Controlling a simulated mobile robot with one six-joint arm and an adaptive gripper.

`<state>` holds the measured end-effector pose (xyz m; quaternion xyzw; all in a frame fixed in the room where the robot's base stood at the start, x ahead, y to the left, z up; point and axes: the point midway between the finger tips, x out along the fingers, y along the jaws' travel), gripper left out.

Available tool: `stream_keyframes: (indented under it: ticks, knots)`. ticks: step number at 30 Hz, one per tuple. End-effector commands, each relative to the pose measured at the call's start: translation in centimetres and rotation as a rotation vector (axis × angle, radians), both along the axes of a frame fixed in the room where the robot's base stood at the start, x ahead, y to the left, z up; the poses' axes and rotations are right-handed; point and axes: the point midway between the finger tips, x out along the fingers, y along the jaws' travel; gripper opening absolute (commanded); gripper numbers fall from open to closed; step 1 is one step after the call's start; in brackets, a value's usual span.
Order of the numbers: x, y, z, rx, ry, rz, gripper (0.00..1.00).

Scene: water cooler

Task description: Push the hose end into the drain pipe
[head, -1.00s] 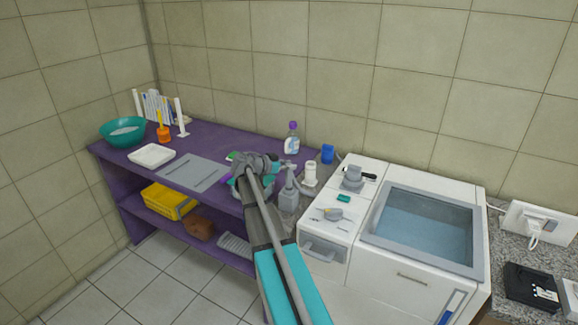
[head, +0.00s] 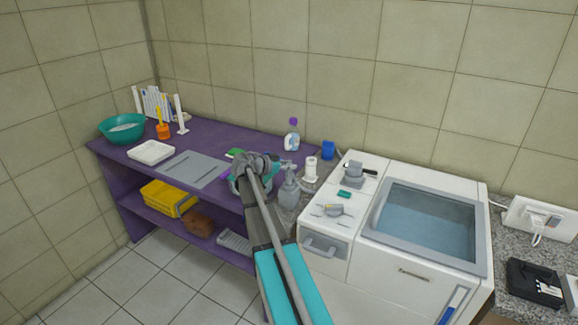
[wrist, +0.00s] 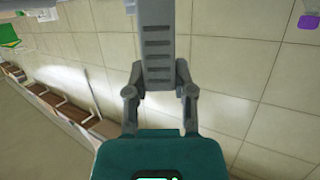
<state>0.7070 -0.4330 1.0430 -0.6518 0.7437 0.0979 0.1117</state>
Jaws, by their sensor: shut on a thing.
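My gripper (wrist: 158,75) shows in the wrist view with its teal body at the bottom. Its two grey fingers close on both sides of a grey slotted piece (wrist: 158,45), which runs up out of the frame. I cannot tell whether this piece belongs to the hose end. In the head view my gripper (head: 236,184) is over the right part of the purple bench (head: 215,142), partly hidden behind my own arm. I cannot pick out the hose or the drain pipe opening clearly in either view.
A grey pump bottle (head: 288,192) stands close right of my gripper. A white cooler unit (head: 408,276) with a blue basin (head: 428,222) stands further right. A spray bottle (head: 292,136) and a blue cup (head: 328,150) are behind. A grey mat (head: 192,168) lies to the left.

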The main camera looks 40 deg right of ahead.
Motion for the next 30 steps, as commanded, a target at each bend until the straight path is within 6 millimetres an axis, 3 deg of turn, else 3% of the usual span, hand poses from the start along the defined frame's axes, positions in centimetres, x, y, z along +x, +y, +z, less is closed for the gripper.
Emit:
stream_keyframes:
  ticks: [29, 30]
  knots:
    - [0.0, 0.0, -1.7, 0.001, 0.0, 0.0, 0.0]
    - [0.0, 0.0, -1.7, 0.001, 0.0, 0.0, 0.38]
